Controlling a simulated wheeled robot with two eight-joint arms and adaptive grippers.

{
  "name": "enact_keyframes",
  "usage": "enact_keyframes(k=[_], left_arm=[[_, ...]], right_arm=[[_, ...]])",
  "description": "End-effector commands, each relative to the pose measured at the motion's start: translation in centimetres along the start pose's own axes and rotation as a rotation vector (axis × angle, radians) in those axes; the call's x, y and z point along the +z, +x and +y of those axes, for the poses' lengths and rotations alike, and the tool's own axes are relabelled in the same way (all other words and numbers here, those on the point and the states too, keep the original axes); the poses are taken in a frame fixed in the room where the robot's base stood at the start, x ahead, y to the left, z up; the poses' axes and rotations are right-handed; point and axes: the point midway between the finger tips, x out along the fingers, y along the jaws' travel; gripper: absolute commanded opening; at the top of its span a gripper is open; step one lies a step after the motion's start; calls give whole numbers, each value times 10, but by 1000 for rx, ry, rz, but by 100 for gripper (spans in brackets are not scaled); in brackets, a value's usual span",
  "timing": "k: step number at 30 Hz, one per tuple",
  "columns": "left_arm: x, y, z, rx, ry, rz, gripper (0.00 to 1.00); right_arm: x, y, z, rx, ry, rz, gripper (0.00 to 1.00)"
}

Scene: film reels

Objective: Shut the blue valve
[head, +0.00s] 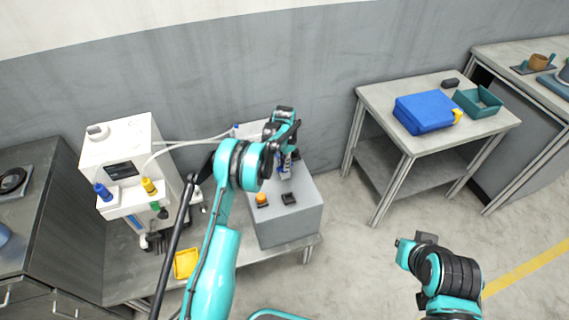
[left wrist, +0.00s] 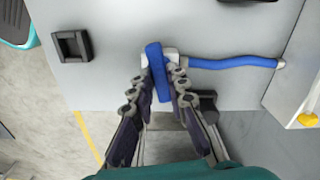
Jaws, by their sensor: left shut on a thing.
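The blue valve has a long blue handle (left wrist: 157,72) on a small white body, seen in the left wrist view. A blue hose (left wrist: 235,63) runs from the body to the right. The handle lies nearly along the line of my fingers, across the hose. My left gripper (left wrist: 161,80) is shut on the handle, one finger on each side. In the head view my left gripper (head: 285,162) is over the grey box (head: 285,228), and my arm hides most of the valve.
A white machine (head: 118,150) with blue, yellow and green knobs stands left of the box. An orange knob (head: 262,199) and a black block (head: 289,198) are on the box front. A yellow tray (head: 187,263) lies on the bench. A side table (head: 380,100) holds a blue case (head: 424,112).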

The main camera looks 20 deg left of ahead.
Motion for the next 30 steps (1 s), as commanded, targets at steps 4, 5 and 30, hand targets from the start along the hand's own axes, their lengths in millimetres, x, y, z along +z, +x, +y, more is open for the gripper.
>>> enact_keyframes(k=[4,5,30], left_arm=[[0,0,0,0,93,0,0],[0,0,0,0,108,0,0],[0,0,0,0,231,0,18]], right_arm=[[0,0,0,0,0,0,0],[0,0,0,0,0,0,0],[0,0,0,0,0,0,0]])
